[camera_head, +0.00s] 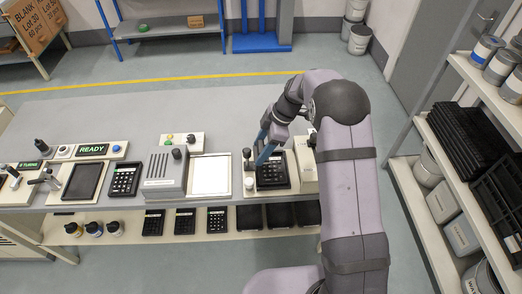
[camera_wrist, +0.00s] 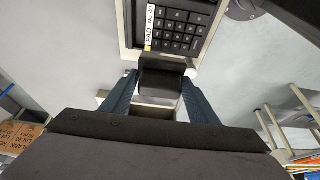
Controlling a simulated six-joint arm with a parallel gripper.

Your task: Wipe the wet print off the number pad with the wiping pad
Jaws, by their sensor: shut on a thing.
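The number pad (camera_head: 273,178) is black with several keys and sits on a light stand at the right part of the bench. It also shows in the wrist view (camera_wrist: 180,32), beside a label reading "PAD No 40". My gripper (camera_head: 263,157) has blue fingers and is over the left part of the number pad. In the wrist view the fingers close around a dark block, the wiping pad (camera_wrist: 161,80). It appears just beside the number pad's edge; I cannot tell if it touches. Pale marks show on the keys, but I cannot tell if they are wet.
A grey printing machine (camera_head: 166,174) and a white plate (camera_head: 210,175) stand left of the number pad. A small dark-knobbed post (camera_head: 248,158) is close to my gripper's left. A cream box (camera_head: 305,172) stands at the right. The bench behind is clear.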

